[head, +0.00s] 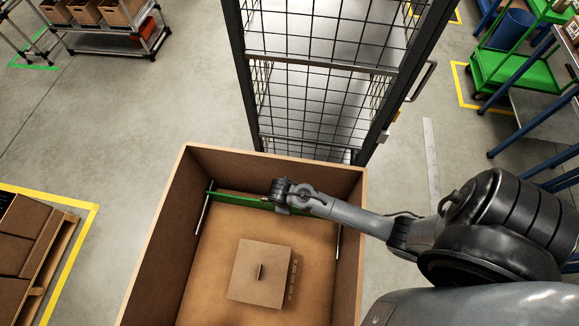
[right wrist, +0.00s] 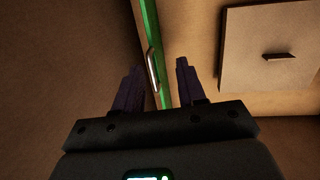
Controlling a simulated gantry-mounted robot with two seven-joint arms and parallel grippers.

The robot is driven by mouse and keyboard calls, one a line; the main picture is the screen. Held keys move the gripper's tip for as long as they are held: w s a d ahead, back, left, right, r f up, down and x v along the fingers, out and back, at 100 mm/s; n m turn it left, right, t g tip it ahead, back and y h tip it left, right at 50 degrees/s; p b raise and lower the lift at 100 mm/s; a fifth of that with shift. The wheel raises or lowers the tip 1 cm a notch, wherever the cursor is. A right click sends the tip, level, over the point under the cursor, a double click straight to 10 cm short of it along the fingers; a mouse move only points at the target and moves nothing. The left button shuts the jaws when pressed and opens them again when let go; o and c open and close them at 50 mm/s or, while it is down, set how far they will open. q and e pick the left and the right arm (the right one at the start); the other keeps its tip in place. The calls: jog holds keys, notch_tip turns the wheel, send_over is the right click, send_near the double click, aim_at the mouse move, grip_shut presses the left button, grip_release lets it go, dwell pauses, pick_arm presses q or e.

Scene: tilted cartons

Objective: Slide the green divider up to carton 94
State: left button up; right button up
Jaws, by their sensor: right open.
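The green divider (head: 236,200) stands across the far end of a large brown bin, close to its far wall. In the right wrist view the divider (right wrist: 150,22) is a narrow green strip with a metal handle (right wrist: 152,70). My right gripper (right wrist: 159,68) is open, with one finger on each side of the divider and the handle between them. In the head view the arm hides the gripper's contact with it. One carton (head: 260,272) lies on the bin floor, nearer than the divider and apart from it. No number is readable on it. My left gripper is not in view.
The bin's walls (head: 179,215) rise around the divider and carton. Metal rails (head: 204,209) run along the inner side walls. Bare floor lies between divider and carton. A black mesh cage (head: 325,90) stands behind the bin.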

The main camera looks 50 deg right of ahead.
jog(key=shift+t, duration=0.5)
jog(key=shift+w+d+f+b, duration=0.35)
jog(key=shift+w+f+b, duration=0.8)
jog(key=shift+f, duration=0.9)
jog(key=shift+w+d+f+b, duration=0.3)
jog(key=shift+w+f+b, duration=0.8)
jog(key=shift+f, duration=1)
jog(key=shift+w+d+f+b, duration=0.35)
jog(key=shift+w+f+b, duration=0.75)
jog(key=shift+f, duration=0.95)
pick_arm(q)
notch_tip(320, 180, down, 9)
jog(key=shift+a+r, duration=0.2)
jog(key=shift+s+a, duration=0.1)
pick_arm(e)
jog(key=shift+c, duration=0.3)
grip_shut()
